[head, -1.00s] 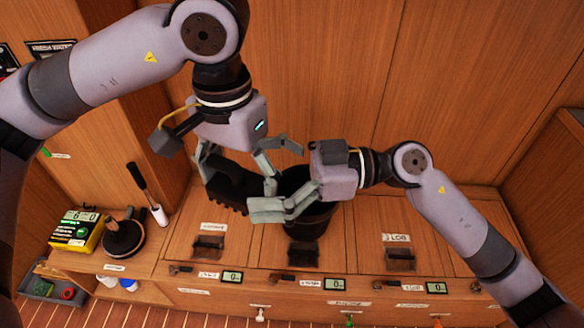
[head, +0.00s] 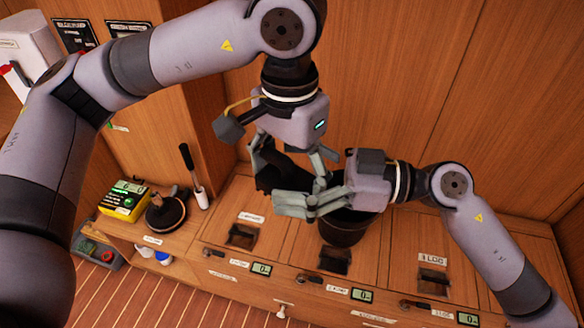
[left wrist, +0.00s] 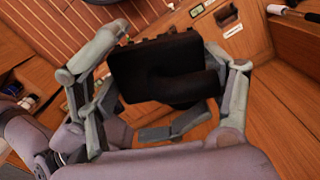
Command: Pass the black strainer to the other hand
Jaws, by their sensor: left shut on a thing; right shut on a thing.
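The black strainer (head: 275,174) is held in the air between my two grippers, to the left of a black bucket. In the left wrist view it is a dark, blocky shape (left wrist: 165,68) between the fingers. My left gripper (head: 290,165) comes down from above and is shut on the strainer. My right gripper (head: 300,200) reaches in from the right and is shut on the strainer's near right side. The fingers of both grippers overlap closely, and they hide part of the strainer and its exact grip points.
The black bucket (head: 343,231) stands on the wooden bench behind and below my right gripper. A dark round-based object (head: 166,213), a yellow device (head: 124,202) and a black-handled brush (head: 193,172) are at the left. Wooden panels rise close behind.

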